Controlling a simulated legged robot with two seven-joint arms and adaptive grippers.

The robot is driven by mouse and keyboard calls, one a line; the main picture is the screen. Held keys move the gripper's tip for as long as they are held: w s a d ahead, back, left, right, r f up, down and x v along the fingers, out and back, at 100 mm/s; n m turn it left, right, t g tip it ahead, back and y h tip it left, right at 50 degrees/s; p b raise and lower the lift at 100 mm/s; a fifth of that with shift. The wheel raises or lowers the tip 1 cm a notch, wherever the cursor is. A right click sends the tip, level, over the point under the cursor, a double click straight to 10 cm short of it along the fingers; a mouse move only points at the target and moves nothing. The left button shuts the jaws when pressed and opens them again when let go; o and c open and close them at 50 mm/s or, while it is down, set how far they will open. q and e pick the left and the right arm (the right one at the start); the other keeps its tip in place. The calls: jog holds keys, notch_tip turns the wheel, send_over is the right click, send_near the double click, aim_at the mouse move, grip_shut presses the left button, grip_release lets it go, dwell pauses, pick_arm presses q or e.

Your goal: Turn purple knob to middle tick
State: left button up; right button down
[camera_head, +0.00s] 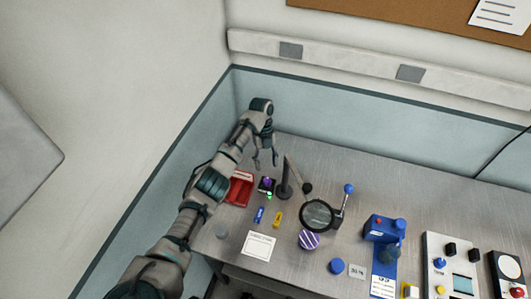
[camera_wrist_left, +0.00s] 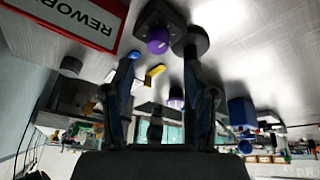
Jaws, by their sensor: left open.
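The purple knob (camera_head: 267,181) sits on a small dark base on the bench, right of the red tray. In the left wrist view the purple knob (camera_wrist_left: 158,42) shows at top centre, on its dark base (camera_wrist_left: 155,14). My left gripper (camera_head: 265,164) is open and empty, with its fingers pointing down just behind and above the knob. In the left wrist view my left gripper (camera_wrist_left: 160,62) has its fingers apart on either side of the picture centre, not touching the knob. The tick marks and the knob's pointer are too small to tell. My right gripper is not in view.
A red tray (camera_head: 240,188), labelled REWORK in the wrist view, lies left of the knob. A magnifier stand (camera_head: 285,190) with a round lens (camera_head: 317,215) stands close to its right. Small blue (camera_head: 259,214) and yellow (camera_head: 278,219) pieces lie in front.

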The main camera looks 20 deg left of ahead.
pick_arm(q)
jog(key=v, duration=0.5)
jog(key=shift+w, duration=0.1)
dwell(0.3)
